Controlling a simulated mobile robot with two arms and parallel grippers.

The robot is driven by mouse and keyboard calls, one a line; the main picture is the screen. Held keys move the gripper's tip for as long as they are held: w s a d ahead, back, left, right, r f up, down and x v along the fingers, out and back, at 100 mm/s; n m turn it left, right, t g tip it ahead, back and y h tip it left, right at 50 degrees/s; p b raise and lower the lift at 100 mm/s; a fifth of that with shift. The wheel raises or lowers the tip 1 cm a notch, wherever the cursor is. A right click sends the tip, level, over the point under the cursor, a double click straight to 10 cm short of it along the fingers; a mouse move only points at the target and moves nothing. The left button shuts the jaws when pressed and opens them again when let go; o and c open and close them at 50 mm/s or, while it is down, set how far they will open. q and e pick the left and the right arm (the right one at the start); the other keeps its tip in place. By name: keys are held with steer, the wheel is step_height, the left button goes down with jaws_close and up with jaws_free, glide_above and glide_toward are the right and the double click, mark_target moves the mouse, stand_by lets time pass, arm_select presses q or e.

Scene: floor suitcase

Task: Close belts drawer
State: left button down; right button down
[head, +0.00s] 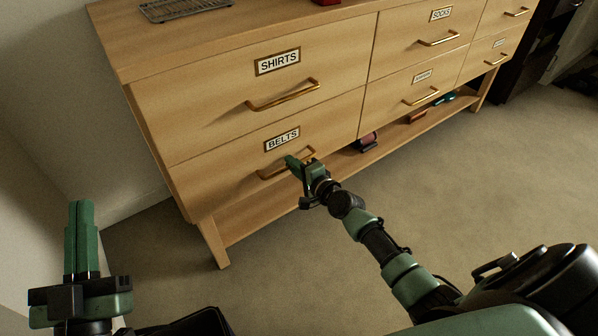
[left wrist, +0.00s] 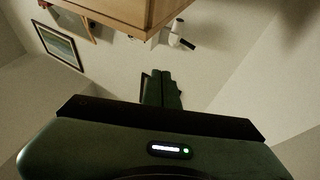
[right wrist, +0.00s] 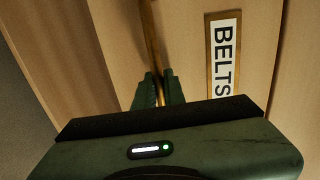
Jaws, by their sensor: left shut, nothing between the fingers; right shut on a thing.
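The belts drawer (head: 222,172) is the lower left drawer of a wooden dresser, marked by a BELTS label (head: 282,139). Its front looks flush or nearly flush with the dresser; a small gap is hard to tell. My right gripper (head: 293,163) is shut on the drawer's brass handle (head: 270,176). The right wrist view shows the handle (right wrist: 150,35) running between the fingers (right wrist: 158,82), beside the BELTS label (right wrist: 222,57). My left gripper (head: 81,208) is shut and empty at the lower left, away from the dresser; its fingers also show in the left wrist view (left wrist: 162,78).
The shirts drawer (head: 215,95) above and the other drawers (head: 415,65) look shut. Rolled items (head: 368,141) lie on the open bottom shelf (head: 330,160). A wire rack (head: 185,8) is on top. Carpet (head: 480,170) in front is clear. A wall (head: 50,110) stands left.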

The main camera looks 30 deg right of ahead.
steer(key=c, duration=1.5)
jaws_free()
steer(key=shift+w+r, duration=0.1)
steer(key=shift+w, duration=0.1)
arm_select(q)
steer(key=shift+r, duration=0.1)
